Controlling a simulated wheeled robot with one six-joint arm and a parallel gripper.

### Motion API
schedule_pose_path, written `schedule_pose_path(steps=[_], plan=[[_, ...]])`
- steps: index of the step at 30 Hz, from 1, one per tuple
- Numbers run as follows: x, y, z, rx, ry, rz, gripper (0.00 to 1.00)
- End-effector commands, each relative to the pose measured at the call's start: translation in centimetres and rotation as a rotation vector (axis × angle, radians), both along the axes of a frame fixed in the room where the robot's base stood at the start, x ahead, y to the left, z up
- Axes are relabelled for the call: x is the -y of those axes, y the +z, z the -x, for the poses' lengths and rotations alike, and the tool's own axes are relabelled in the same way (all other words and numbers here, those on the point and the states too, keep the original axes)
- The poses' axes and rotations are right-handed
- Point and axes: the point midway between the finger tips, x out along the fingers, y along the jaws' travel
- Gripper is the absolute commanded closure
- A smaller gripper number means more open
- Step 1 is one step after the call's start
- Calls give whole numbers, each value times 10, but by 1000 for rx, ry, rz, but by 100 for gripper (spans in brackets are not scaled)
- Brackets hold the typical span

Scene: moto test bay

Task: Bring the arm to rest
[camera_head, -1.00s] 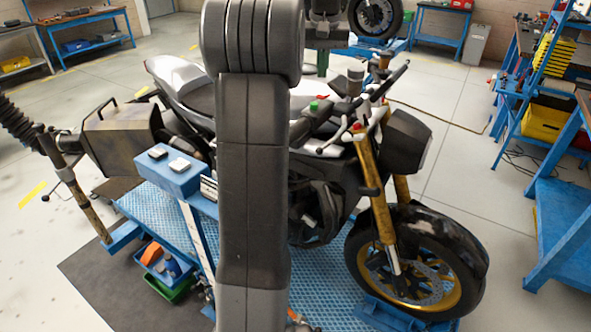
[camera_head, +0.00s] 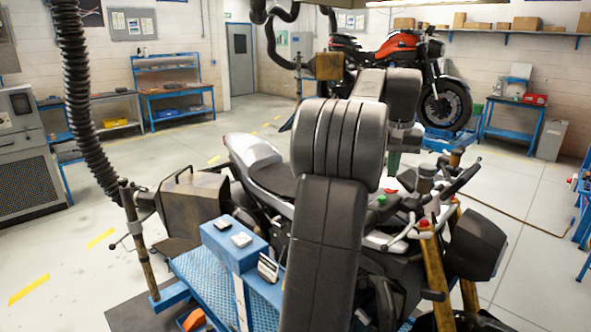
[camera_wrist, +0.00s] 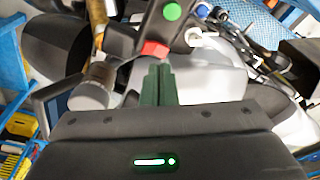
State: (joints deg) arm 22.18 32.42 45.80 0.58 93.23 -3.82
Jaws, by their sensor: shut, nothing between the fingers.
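My arm rises through the middle of the head view and bends away over a motorcycle with a silver tail (camera_head: 262,160). My gripper (camera_wrist: 160,72) shows in the wrist view as two dark green fingers pressed together, with nothing between them. It also shows in the head view (camera_head: 393,168), hanging above the motorcycle. In the wrist view the fingertips overlap a red button (camera_wrist: 153,50) in the picture; I cannot tell whether they touch it. A green button (camera_wrist: 172,11) is just beyond. My arm hides part of the motorcycle.
A blue stand (camera_head: 234,241) and a metal box (camera_head: 190,205) are left of the motorcycle. A ribbed black hose (camera_head: 80,100) hangs at left. An orange motorcycle (camera_head: 395,58) stands on a lift behind. Open floor lies back left.

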Motion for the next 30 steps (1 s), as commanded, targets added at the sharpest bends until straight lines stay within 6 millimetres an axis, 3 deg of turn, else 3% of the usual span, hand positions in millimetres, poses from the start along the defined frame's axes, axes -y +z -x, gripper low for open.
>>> schedule_pose_path(steps=[3, 10, 24, 30], plan=[[0, -20, 0, 0, 0, 0, 100], [0, -31, 0, 1, 0, 0, 100], [0, -32, 0, -1, 0, -1, 100], [0, -21, 0, 0, 0, -1, 100]])
